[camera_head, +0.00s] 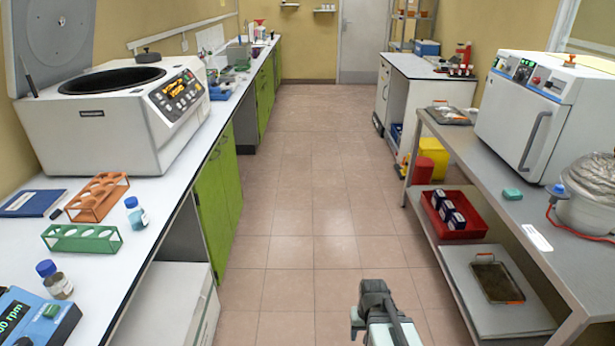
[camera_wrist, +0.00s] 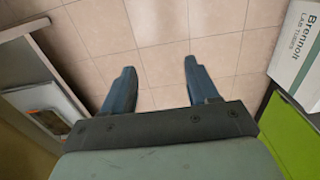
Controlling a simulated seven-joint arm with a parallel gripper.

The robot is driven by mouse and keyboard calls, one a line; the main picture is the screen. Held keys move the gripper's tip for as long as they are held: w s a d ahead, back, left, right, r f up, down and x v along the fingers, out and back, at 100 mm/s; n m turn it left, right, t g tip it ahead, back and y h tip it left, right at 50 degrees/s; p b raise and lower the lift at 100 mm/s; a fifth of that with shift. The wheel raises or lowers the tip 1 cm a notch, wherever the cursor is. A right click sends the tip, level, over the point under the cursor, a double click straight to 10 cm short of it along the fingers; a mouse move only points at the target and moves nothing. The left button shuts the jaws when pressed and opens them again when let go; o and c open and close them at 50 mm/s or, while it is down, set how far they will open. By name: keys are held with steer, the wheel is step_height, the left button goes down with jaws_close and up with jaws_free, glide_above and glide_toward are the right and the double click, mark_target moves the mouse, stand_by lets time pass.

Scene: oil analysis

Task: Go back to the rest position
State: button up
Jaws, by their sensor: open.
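My gripper (camera_wrist: 159,78) is open and empty in the wrist view, its two fingers apart over bare floor tiles. In the head view, part of my arm's end (camera_head: 378,312) shows low at the bottom, right of centre, over the tiled floor (camera_head: 310,200). Its fingertips are hard to make out there. Nothing touches the gripper.
The left bench (camera_head: 185,195) carries a centrifuge (camera_head: 110,110), an orange rack (camera_head: 97,197), a green rack (camera_head: 82,239) and bottles. The right metal table (camera_head: 470,150) holds a white oven (camera_head: 545,115). A white box (camera_wrist: 296,45) shows in the wrist view. The aisle is clear.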

steer(key=s+f+g, duration=0.3)
steer(key=s+f, duration=0.7)
steer(key=s, duration=0.4)
steer(key=s+f+g, duration=0.3)
steer(key=s+f, duration=0.7)
steer(key=s, duration=0.5)
steer(key=shift+g, duration=0.4)
steer(key=shift+s+a+r, duration=0.1)
